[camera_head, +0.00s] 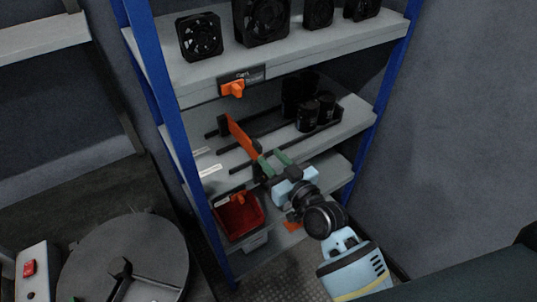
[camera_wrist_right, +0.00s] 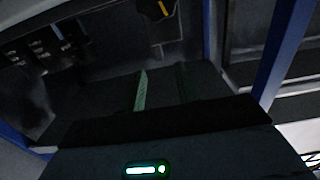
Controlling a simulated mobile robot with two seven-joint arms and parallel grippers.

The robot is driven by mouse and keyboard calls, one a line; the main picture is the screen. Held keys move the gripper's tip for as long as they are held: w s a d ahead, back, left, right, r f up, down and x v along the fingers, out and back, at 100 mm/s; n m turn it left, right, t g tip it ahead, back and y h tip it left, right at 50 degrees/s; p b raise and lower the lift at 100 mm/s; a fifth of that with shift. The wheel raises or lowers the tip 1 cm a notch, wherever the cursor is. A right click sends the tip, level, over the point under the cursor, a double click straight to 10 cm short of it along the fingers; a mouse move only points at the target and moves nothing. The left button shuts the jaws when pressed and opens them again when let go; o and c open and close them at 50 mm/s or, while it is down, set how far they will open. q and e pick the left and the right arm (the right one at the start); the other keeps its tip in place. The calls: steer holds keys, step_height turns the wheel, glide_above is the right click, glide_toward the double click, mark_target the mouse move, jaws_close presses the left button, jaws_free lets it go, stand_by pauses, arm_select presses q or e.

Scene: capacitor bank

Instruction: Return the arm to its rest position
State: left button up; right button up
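My right arm reaches in from the lower right in the head view. Its gripper (camera_head: 274,161) is in front of the shelf rack, near the front edge of the middle shelf (camera_head: 350,118). Its two green-padded fingers stand apart with nothing seen between them. In the right wrist view the gripper (camera_wrist_right: 162,88) also shows its fingers apart, with a dark gap between. My left gripper is in neither view.
An orange upright plate (camera_head: 241,138) stands close behind the right gripper. Black cylinders (camera_head: 318,112) stand on the middle shelf, fans (camera_head: 262,20) on the top one. A red bin (camera_head: 238,216) sits below. Blue posts (camera_head: 172,110) flank the rack. A grey wall is at right.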

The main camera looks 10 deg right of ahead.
stand_by(0.4)
